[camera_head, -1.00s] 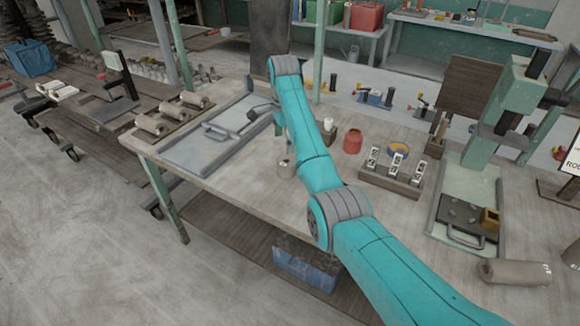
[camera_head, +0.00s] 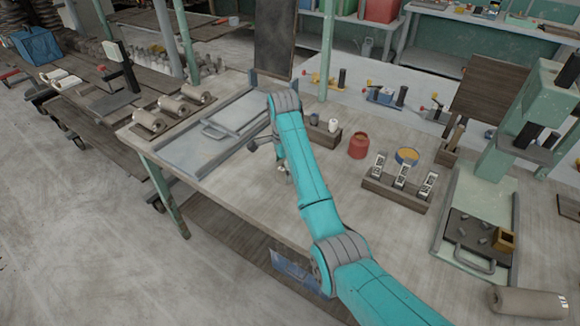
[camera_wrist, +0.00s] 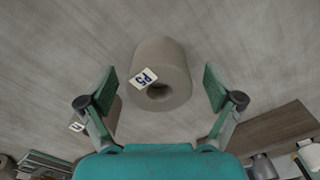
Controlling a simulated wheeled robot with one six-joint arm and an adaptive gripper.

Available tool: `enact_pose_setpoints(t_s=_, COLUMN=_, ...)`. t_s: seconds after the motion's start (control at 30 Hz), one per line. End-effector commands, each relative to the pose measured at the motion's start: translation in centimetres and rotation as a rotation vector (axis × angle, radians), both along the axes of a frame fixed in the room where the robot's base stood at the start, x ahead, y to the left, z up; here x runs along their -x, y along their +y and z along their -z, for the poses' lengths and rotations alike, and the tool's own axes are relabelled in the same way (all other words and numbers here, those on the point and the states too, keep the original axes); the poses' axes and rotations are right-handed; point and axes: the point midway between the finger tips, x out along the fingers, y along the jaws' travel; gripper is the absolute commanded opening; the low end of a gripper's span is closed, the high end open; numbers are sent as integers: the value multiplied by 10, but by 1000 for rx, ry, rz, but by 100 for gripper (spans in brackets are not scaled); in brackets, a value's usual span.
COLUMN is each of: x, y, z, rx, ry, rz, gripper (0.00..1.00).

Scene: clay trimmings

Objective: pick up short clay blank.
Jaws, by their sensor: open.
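In the wrist view a short, grey-beige clay cylinder (camera_wrist: 165,65) with a hole in its end and a white tag, apparently reading P5, is on the table. It lies between the fingers of my gripper (camera_wrist: 160,80), which are spread open with a gap on each side. In the head view my gripper (camera_head: 283,168) is low over the middle of the table, partly hidden by my arm. A pale bit of a piece (camera_head: 284,178) shows below it. A second tagged cylinder (camera_wrist: 108,114) is partly hidden behind the left finger in the wrist view.
Several clay rolls (camera_head: 172,106) lie on a board at the left, beside a grey tray (camera_head: 200,160). A red jar (camera_head: 358,146) and a dark wooden rack (camera_head: 388,195) stand to the right. A large clay roll (camera_head: 522,303) lies at lower right. The table front is clear.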

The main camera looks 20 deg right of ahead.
Motion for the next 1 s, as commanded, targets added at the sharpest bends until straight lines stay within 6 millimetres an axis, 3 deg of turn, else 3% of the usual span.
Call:
enact_pose_setpoints(t_s=0.1, x=4, y=5, z=9, rx=0, ry=1, rz=0, gripper=91)
enact_pose_setpoints(t_s=0.37, x=4, y=6, z=10, rx=0, ry=0, rz=1, gripper=91)
enact_pose_setpoints(t_s=0.67, x=4, y=6, z=10, rx=0, ry=0, rz=1, gripper=16)
enact_pose_setpoints(t_s=1.0, x=1, y=3, z=4, rx=0, ry=-2, rz=1, gripper=16)
